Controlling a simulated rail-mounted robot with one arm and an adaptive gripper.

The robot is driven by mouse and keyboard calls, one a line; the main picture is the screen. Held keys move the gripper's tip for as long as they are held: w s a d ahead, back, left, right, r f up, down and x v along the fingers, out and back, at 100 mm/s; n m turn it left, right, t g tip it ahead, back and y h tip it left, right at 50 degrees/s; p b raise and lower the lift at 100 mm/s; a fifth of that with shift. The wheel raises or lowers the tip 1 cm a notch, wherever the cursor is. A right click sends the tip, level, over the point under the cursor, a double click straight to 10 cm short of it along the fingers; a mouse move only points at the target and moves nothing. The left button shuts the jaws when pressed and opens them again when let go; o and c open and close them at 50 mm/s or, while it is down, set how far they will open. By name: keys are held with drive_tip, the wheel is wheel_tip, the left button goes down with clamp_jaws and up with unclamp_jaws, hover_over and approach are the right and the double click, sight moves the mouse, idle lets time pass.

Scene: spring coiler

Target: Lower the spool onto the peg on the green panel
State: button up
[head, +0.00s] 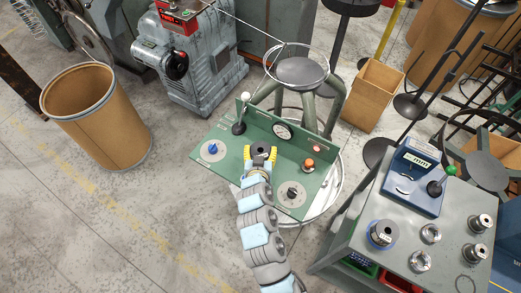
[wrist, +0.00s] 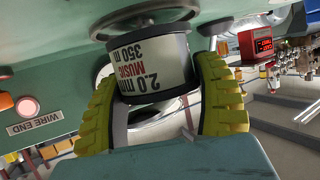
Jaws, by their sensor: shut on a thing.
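My gripper (head: 261,157), with yellow ribbed fingers, is shut on the spool (wrist: 150,65). The spool is dark with a white label reading "2.0 m", "MUSIC" and "350 m"; its dark top shows in the head view (head: 260,148). The gripper and spool are over the middle of the green panel (head: 233,170). In the wrist view the panel surface (wrist: 60,28) is close to the spool's flanged end. The peg cannot be made out in either view. I cannot tell whether the spool touches the panel.
The panel also carries a blue knob (head: 213,148), a black knob (head: 292,193), an orange-red button (head: 309,163), a gauge (head: 283,131) and a white-tipped lever (head: 240,118). A grey cart (head: 438,258) with metal spools stands at right. A cardboard drum (head: 98,118) stands at left.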

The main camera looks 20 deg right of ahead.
drive_tip(key=shift+f+b, duration=0.45)
drive_tip(key=shift+f, duration=0.2)
drive_tip(key=o, duration=1.3)
drive_tip(key=shift+v, duration=6)
drive_tip(key=shift+w+r, duration=0.1)
drive_tip(key=shift+r, duration=0.05)
